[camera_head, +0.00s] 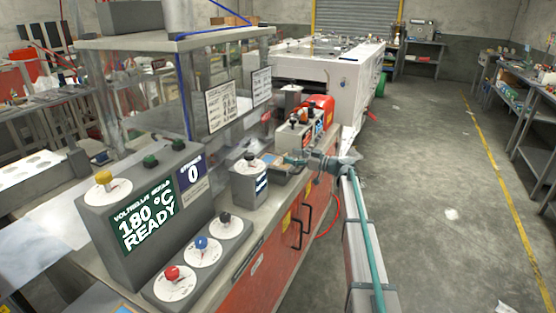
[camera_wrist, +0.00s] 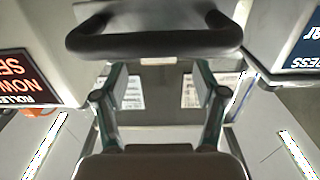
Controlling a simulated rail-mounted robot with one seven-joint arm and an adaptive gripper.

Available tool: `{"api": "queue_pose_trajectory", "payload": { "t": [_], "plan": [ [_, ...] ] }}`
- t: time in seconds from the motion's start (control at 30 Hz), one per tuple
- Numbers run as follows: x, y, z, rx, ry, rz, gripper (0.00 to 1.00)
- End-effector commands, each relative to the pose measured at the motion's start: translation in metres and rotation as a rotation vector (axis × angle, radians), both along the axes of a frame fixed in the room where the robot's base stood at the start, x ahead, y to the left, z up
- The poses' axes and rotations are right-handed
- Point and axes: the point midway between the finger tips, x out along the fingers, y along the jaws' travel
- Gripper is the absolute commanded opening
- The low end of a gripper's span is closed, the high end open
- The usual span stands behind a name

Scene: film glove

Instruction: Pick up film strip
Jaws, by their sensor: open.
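My gripper (camera_head: 290,160) reaches in from the right above the machine's counter, close to a small grey box with a black knob (camera_head: 250,180). In the wrist view the two fingers of my gripper (camera_wrist: 158,72) stand wide apart, with nothing seen held between them. A grey surface with two pale printed sheets shows beyond them. I cannot make out a film strip for certain in either view.
A grey control panel reading 180 °C READY (camera_head: 147,215) stands at the front left, before clear guards. A red device (camera_head: 320,105) and a white machine (camera_head: 335,75) stand farther back. The floor aisle (camera_head: 440,200) at right is mostly clear.

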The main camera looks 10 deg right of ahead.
Motion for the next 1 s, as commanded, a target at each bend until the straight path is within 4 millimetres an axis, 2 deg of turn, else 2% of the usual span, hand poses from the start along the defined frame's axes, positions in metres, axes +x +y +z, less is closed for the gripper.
{"api": "queue_pose_trajectory", "payload": {
  "t": [0.2,0.47,0.8,1.0],
  "plan": [
    [0.018,0.024,0.001,0.001,0.001,0.001,0.71],
    [0.019,0.027,-0.001,0.0,0.0,0.0,0.71],
    [0.019,0.026,-0.001,0.0,0.0,0.0,0.19],
    [0.019,0.026,-0.001,0.0,0.0,0.0,0.19]
  ]
}}
